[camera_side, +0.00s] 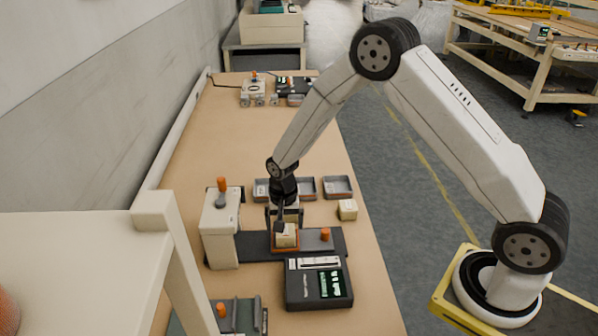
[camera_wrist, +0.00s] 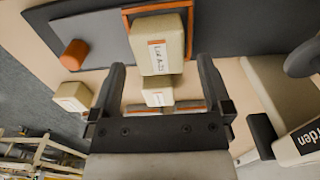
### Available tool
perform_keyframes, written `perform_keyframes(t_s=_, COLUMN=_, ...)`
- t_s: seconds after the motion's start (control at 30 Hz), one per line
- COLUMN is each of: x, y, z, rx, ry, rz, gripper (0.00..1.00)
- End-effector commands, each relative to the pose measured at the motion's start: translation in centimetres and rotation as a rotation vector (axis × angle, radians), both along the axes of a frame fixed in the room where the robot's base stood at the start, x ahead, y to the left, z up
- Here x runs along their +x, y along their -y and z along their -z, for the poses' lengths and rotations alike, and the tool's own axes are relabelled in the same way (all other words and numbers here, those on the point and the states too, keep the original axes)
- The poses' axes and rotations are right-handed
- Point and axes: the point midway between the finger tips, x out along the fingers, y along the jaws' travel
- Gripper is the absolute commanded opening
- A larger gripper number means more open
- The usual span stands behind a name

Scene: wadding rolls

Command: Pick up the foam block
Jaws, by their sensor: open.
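A cream foam block (camera_side: 286,241) sits at an orange-edged spot on a dark plate in the side view. In the wrist view a labelled cream block (camera_wrist: 160,52) lies just beyond my fingertips, partly over the orange frame (camera_wrist: 130,18). Another labelled cream piece (camera_wrist: 158,97) shows between my fingers. I cannot tell if the two touch. My gripper (camera_side: 286,213) points down right over the block in the side view. Its two dark fingers are apart in the wrist view (camera_wrist: 162,68), one on each side. I cannot tell whether they touch the block.
Another cream block (camera_side: 347,210) stands on the bench at right. An orange knob (camera_side: 326,234) is on the plate (camera_side: 253,246). A white device (camera_side: 222,232) stands close left, a dark meter (camera_side: 318,284) in front, grey trays (camera_side: 337,187) behind.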

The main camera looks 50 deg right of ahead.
Motion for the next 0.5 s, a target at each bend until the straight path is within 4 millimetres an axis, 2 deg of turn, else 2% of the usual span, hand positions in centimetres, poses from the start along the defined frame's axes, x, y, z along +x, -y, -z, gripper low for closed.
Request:
perform_keyframes(t_s=0.23, x=0.0, y=0.1, z=2.6, rx=0.000, ry=0.000, rz=0.000, gripper=1.00)
perform_keyframes(t_s=0.5, x=0.0, y=0.1, z=3.1, rx=0.000, ry=0.003, rz=0.000, gripper=1.00)
